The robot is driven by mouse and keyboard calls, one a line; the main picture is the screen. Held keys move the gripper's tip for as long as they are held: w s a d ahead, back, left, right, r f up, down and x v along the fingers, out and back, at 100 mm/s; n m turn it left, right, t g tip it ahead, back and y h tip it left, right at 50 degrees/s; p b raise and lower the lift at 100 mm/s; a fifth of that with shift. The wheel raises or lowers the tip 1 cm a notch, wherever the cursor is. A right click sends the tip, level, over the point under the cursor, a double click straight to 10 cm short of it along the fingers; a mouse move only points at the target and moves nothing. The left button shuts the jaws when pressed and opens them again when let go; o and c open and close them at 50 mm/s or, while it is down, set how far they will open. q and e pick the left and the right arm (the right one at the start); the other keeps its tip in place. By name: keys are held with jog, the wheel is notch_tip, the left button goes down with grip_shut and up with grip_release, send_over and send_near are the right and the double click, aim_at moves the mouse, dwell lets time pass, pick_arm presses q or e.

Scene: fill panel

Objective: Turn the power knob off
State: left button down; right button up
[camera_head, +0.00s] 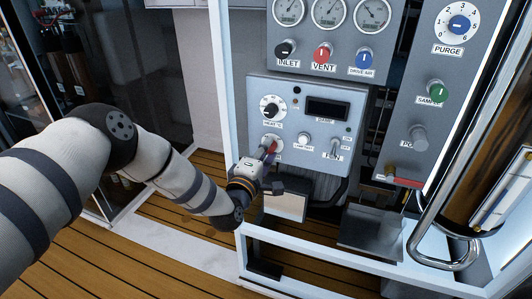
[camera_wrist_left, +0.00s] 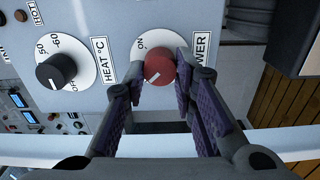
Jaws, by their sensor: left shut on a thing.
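The red power knob (camera_wrist_left: 158,68) sits on a round white dial beside a POWER label (camera_wrist_left: 201,48). An ON mark shows on the dial in the left wrist view. A pale line slants across the knob's face. My left gripper (camera_wrist_left: 160,80) is shut on the knob, with one finger at either side of it. In the head view the knob (camera_head: 271,146) is partly covered by my left gripper (camera_head: 265,156) at the lower left of the grey panel (camera_head: 345,87). My right gripper is not in view.
A black HEAT knob (camera_wrist_left: 56,70) is beside the power knob. A small white knob (camera_head: 303,138) and a toggle switch (camera_head: 335,147) are to its right in the head view. A pale frame rail (camera_head: 330,261) crosses below. INLET, VENT and drive air knobs are above.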

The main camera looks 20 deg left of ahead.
pick_arm(q)
jog(key=shift+d+n, duration=0.1)
jog(key=shift+n, duration=0.2)
dwell(0.4)
jog(key=c, duration=1.3)
grip_release()
jog(key=shift+s, duration=0.1)
jog(key=s, duration=1.2)
jog(key=shift+a, duration=0.25)
